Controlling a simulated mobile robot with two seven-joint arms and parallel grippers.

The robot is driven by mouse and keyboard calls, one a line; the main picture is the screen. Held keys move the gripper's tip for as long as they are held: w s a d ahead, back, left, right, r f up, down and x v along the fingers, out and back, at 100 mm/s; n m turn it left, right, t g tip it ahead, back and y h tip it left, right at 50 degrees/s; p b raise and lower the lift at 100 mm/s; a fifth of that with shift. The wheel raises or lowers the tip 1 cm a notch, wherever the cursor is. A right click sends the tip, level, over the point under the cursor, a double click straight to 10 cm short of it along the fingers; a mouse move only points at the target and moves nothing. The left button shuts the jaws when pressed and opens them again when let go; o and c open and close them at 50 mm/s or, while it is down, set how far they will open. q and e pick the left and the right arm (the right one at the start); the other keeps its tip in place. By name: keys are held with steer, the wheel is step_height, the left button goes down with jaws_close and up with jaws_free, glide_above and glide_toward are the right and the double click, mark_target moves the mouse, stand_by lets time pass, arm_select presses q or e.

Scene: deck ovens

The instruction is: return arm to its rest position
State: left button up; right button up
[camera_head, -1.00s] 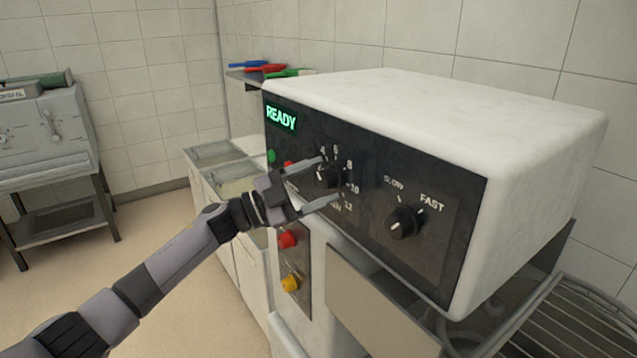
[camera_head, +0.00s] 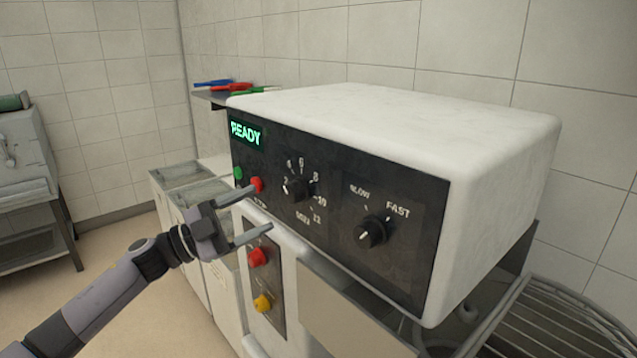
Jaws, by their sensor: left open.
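My left arm comes in from the lower left. My left gripper (camera_head: 254,212) is open and empty, its two fingers apart, in front of the lower left part of the machine's control panel (camera_head: 335,262). A SLOW/FAST dial (camera_head: 370,232) is further right. A green READY display (camera_head: 246,134) is lit. My right gripper is not in view.
The white machine housing (camera_head: 400,135) fills the right. Below the panel are a red button (camera_head: 257,257) and a yellow button (camera_head: 263,303). A wire rack (camera_head: 550,325) is at lower right. Counters with pans (camera_head: 180,173) stand behind. Open floor lies at left.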

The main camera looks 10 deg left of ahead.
arm_select(q)
steer(key=s+d+f+n+t+y, duration=0.2)
steer(key=s+f+n+y, duration=0.35)
steer(key=f, duration=0.45)
steer(key=s+d+f+n+t+y, duration=0.25)
steer(key=s+f+n+y, duration=0.35)
steer(key=f, duration=0.5)
steer(key=s+f+n+g+y, duration=0.3)
steer(key=s+f+n+g, duration=0.3)
steer(key=s+f, duration=0.8)
steer(key=s, duration=0.4)
steer(key=shift+a+f, duration=0.2)
steer(key=shift+a, duration=0.15)
steer(key=shift+y, duration=0.25)
